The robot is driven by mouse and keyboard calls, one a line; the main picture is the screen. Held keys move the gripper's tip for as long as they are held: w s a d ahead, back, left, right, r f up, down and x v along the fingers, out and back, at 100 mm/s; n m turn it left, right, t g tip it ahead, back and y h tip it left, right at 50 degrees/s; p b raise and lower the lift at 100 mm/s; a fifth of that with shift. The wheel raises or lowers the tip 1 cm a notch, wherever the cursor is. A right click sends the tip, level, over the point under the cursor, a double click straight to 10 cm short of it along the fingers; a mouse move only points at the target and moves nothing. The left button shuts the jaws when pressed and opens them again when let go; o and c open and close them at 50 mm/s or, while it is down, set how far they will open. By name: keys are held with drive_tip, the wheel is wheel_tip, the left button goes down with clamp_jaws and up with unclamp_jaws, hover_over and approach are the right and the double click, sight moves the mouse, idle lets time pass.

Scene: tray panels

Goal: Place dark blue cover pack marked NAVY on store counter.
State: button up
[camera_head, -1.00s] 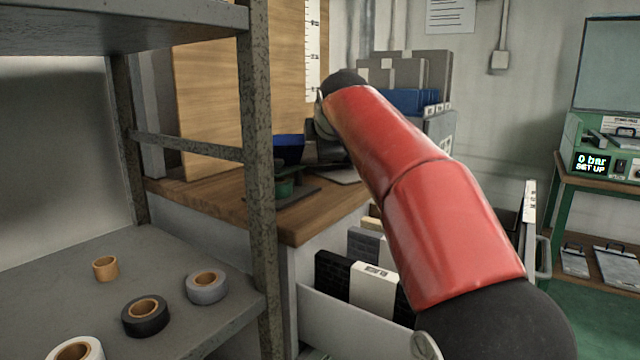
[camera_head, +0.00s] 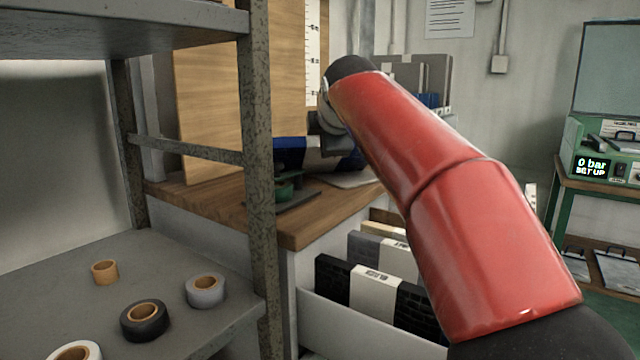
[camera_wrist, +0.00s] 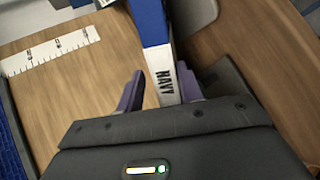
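The dark blue cover pack (camera_wrist: 165,75) has a white band marked NAVY and sits between the fingers of my gripper (camera_wrist: 160,88) in the wrist view. The fingers close on its banded part. In the head view the pack (camera_head: 289,153) shows its blue side and part of the white band below my wrist, over the wooden counter (camera_head: 205,200). I cannot tell from this side whether the pack touches anything below. My gripper (camera_head: 325,140) is mostly hidden behind my wrist in the head view.
A green object (camera_head: 284,191) on a dark base stands on the counter below the pack. A wooden board with a ruler (camera_head: 313,55) rises behind. A grey shelf post (camera_head: 258,180) stands in front at left. An open drawer (camera_head: 345,318) holds several packs.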

drive_tip(key=v, duration=0.3)
drive_tip(key=shift+s+r, duration=0.1)
drive_tip(key=shift+s, duration=0.1)
